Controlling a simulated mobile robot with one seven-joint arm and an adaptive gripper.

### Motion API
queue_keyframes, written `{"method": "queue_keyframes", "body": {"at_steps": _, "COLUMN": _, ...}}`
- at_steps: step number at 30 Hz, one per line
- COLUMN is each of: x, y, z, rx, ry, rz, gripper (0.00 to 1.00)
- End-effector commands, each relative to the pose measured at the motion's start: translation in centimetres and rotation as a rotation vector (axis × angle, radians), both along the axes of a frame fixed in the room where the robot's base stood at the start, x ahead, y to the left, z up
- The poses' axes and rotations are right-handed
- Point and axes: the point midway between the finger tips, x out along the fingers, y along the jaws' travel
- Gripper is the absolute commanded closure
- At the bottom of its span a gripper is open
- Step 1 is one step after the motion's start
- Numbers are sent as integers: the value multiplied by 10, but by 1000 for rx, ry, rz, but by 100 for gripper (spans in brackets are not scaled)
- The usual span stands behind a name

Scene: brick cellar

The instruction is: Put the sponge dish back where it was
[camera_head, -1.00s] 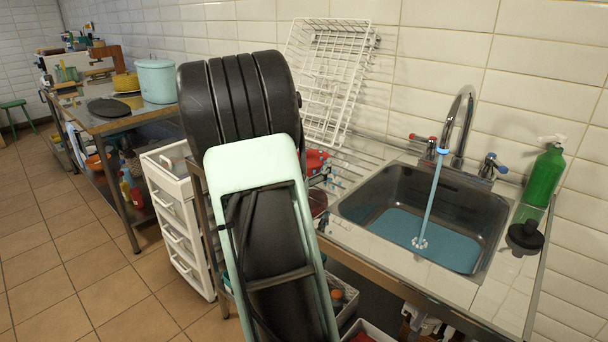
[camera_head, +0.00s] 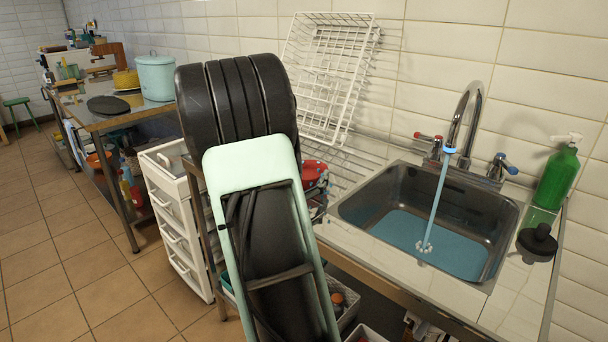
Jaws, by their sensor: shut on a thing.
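I cannot make out the sponge dish in the head view. My own arm, a black ribbed part and a pale green link, fills the middle of the picture and hides what is behind it. My gripper does not show clearly. A red thing (camera_head: 313,171) with dark parts around it shows just right of my arm, at the left end of the sink counter. I cannot tell what it is. The steel sink (camera_head: 365,203) is at the right, with blue water in it and a stream running from the tap (camera_head: 468,115).
A white wire rack (camera_head: 330,70) leans on the tiled wall behind the counter. A green bottle (camera_head: 558,178) and a black plunger-like thing (camera_head: 537,242) stand right of the sink. A white drawer unit (camera_head: 172,222) and a steel table with a pot (camera_head: 156,77) are left. Floor is clear at left.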

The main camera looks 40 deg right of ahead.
Motion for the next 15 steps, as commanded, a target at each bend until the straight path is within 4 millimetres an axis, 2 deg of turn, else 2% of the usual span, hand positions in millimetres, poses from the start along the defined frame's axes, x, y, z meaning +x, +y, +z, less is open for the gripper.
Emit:
{"method": "queue_keyframes", "body": {"at_steps": 2, "x": 0, "y": 0, "z": -3, "rx": -1, "ry": 0, "rz": 0, "gripper": 55}}
{"method": "queue_keyframes", "body": {"at_steps": 3, "x": 0, "y": 0, "z": -4, "rx": 0, "ry": 0, "rz": 0, "gripper": 26}}
{"method": "queue_keyframes", "body": {"at_steps": 7, "x": 0, "y": 0, "z": -2, "rx": 0, "ry": 0, "rz": 0, "gripper": 12}}
{"method": "queue_keyframes", "body": {"at_steps": 15, "x": 0, "y": 0, "z": -2, "rx": 0, "ry": 0, "rz": 0, "gripper": 10}}
